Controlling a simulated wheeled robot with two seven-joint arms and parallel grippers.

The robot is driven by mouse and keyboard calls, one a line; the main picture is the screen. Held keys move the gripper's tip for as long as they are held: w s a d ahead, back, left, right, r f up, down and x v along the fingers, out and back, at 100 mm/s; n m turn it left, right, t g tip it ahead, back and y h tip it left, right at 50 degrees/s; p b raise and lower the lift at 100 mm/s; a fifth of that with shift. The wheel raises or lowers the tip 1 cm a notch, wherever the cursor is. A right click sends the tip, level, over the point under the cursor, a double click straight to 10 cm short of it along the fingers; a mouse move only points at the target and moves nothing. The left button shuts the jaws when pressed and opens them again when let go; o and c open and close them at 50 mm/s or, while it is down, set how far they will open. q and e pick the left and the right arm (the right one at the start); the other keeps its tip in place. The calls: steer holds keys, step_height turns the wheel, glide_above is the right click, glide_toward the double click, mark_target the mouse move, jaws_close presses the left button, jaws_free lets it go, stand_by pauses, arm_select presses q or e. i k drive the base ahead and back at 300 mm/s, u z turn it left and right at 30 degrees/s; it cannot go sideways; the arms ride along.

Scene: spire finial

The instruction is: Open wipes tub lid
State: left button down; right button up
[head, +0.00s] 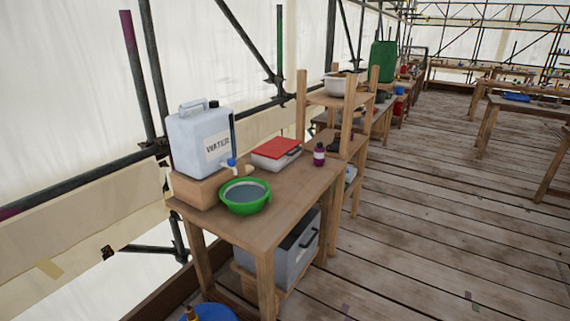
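The wipes tub appears to be the white box with a red lid (275,151) on the wooden table, and its lid looks shut. It stands right of the water container and behind the green bowl. Neither of my grippers shows in the head view, and no hand touches the tub.
The wooden table (290,196) also holds a water container (187,140) on a wooden block, a green bowl (245,207) and a small dark bottle (319,154). A grey bin (291,255) sits on its lower shelf. Shelving (326,101) stands behind. The plank floor (420,220) at right is clear.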

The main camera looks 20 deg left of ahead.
mark_target(278, 147)
steer(key=z, duration=0.55)
steer(key=i, duration=0.5)
steer(key=z, duration=0.85)
steer(key=i, duration=0.75)
steer(key=u, duration=0.75)
steer(key=i, duration=0.55)
steer(key=u, duration=0.65)
